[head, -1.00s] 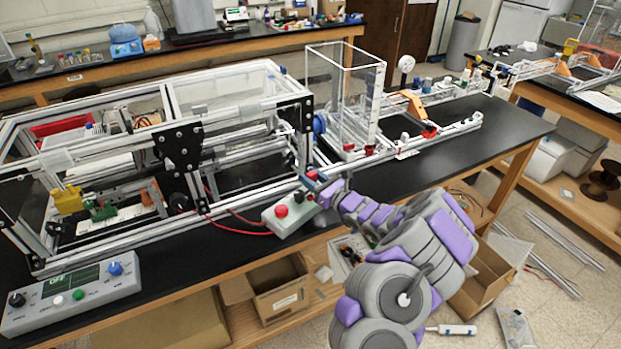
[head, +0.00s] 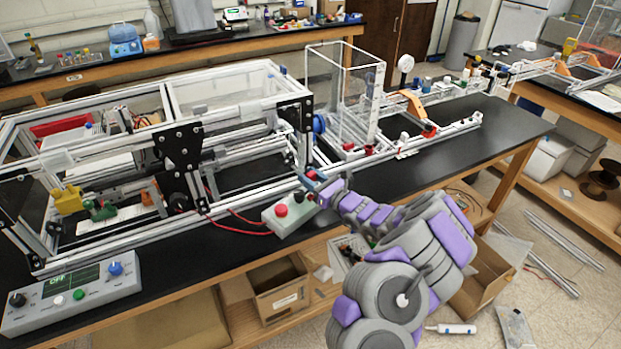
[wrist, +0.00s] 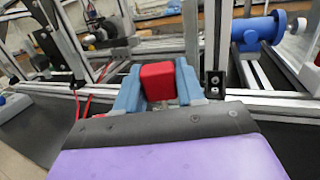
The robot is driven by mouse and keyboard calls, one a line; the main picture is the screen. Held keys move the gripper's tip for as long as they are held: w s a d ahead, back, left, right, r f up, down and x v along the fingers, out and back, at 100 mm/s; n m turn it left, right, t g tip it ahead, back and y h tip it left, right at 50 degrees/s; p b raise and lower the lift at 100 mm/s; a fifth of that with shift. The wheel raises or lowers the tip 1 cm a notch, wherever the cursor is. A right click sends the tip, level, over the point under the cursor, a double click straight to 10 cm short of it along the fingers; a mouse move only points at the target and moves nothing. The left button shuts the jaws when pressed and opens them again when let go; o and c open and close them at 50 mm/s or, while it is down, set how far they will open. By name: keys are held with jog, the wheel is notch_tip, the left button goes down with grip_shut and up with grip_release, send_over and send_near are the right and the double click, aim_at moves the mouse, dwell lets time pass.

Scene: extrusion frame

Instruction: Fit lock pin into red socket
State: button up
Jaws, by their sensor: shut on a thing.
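My gripper (wrist: 158,85) shows blue fingers in the wrist view, shut on a red block, which I take to be the lock pin (wrist: 158,80). The block sits between the fingertips; any shaft beyond it is hidden. In the head view my gripper (head: 313,180) is at the front rail of the aluminium frame (head: 240,205), near its right upright, just behind the control box with the red button. Whether the pin touches the frame I cannot tell. I cannot make out the red socket for certain in either view.
The control box (head: 288,214) stands at the table's front edge, beside my gripper. A blue cylinder (wrist: 260,32) is fixed to the right in the wrist view. A clear box (head: 345,95) with red parts at its base stands behind. Red cables (head: 235,228) run along the table.

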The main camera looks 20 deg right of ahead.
jog(key=shift+a+f+b, duration=0.1)
jog(key=shift+f+b, duration=0.45)
jog(key=shift+f, duration=0.6)
dwell(0.6)
jog(key=o, duration=1.1)
jog(key=shift+s, duration=0.15)
jog(key=p+v, duration=0.2)
jog(key=v, duration=0.6)
jog(key=p+v, duration=0.2)
jog(key=v, duration=0.7)
jog(key=shift+f, duration=0.2)
jog(key=shift+r, duration=0.1)
